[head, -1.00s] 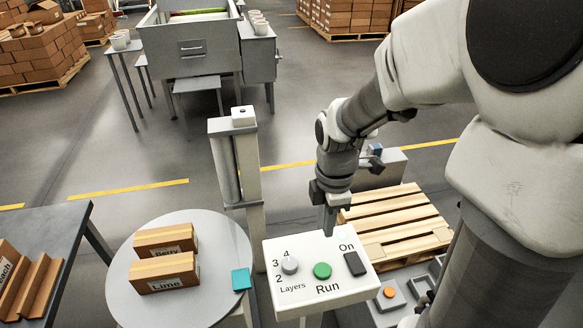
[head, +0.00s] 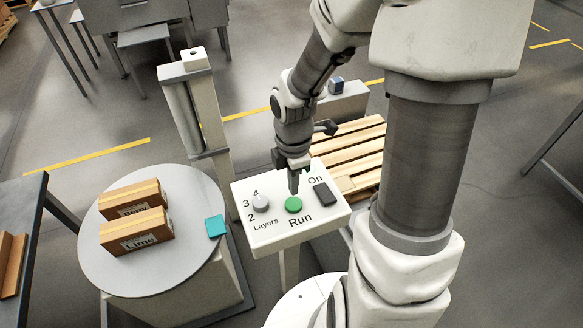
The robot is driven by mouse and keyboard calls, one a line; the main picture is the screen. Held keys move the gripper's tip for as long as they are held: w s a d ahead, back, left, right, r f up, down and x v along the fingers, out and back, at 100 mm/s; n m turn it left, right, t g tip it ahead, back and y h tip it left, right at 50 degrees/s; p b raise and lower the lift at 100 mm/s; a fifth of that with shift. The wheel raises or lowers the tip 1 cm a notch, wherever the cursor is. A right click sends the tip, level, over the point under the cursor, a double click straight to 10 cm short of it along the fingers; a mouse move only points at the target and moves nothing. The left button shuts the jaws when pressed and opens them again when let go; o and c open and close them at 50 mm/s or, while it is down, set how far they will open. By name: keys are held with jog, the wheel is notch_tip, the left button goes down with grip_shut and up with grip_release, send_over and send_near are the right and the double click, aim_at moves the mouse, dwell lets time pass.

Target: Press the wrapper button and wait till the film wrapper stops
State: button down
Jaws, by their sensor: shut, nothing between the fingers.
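The control box (head: 262,239) is a white panel on a post. It bears a green Run button (head: 293,205), a grey Layers knob (head: 261,203) with numbers around it, and a dark On switch (head: 324,196). My gripper (head: 294,191) is shut and empty. It points down at the back edge of the green button; whether it touches the button cannot be told. The film wrapper has a round grey turntable (head: 109,258) and an upright mast (head: 184,118). Two cartons, Berry (head: 133,199) and Lime (head: 137,230), stand on the turntable with no film visible on them.
A teal square (head: 215,226) lies at the turntable's right edge. A wooden pallet (head: 352,150) lies behind the control box. A dark table (head: 22,215) stands at the left. Grey machinery (head: 145,14) stands at the back.

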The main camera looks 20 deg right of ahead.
aim_at(293, 203)
notch_tip(293, 203, down, 5)
jog(key=shift+r+b, duration=0.1)
jog(key=shift+b, duration=0.4)
